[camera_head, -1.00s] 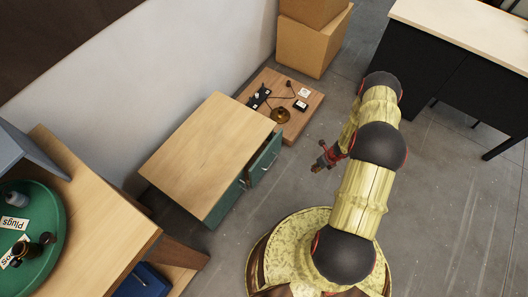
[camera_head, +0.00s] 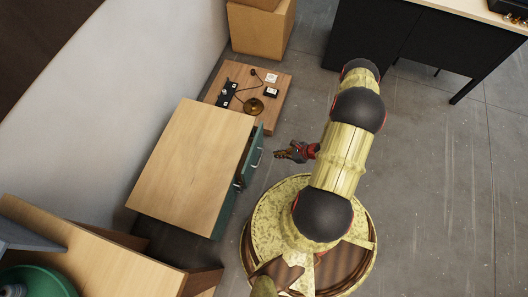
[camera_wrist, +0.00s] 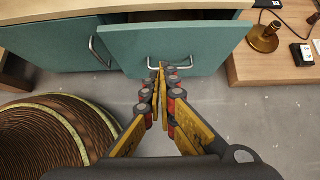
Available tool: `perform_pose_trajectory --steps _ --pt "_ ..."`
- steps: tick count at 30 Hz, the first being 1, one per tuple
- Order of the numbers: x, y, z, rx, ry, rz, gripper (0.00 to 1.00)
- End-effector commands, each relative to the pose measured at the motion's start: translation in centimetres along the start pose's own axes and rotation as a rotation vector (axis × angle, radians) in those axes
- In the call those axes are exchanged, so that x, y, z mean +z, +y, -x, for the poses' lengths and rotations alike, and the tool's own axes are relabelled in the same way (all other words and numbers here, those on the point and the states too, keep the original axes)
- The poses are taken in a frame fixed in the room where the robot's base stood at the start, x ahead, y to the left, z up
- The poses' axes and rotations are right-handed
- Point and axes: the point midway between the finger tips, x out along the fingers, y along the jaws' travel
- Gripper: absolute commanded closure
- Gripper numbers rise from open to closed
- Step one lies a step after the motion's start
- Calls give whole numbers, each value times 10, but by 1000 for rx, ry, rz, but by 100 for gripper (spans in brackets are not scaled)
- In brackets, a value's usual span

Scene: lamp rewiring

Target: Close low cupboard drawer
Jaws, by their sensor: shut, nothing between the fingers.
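The low cupboard (camera_head: 190,155) has a pale wooden top and teal fronts. Its far drawer (camera_head: 252,157) stands partly pulled out, with the front angled away from the cupboard. In the wrist view this teal drawer front (camera_wrist: 210,45) has a metal bar handle (camera_wrist: 183,66), and a dark gap shows above it. My gripper (camera_head: 279,154) is shut and empty, just outside the drawer front. In the wrist view its fingertips (camera_wrist: 162,69) overlap the handle's left end; I cannot tell whether they touch it. The neighbouring teal front (camera_wrist: 50,48) looks shut.
A low wooden board (camera_head: 270,86) with a brass lamp base (camera_head: 253,106) and small parts lies beyond the cupboard. A wooden table (camera_head: 95,262) is at lower left, a black desk (camera_head: 420,45) at upper right. Grey floor (camera_head: 430,180) is clear at right.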

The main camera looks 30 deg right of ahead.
Motion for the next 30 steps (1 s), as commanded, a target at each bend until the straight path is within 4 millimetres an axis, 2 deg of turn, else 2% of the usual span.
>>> perform_pose_trajectory --steps 5,17,22,30 --pt "-2 2 -26 5 1 2 100" --pt "-2 2 -104 5 2 1 100" --pt "17 1 -116 3 2 1 100" --pt "27 1 -125 2 2 -2 100"
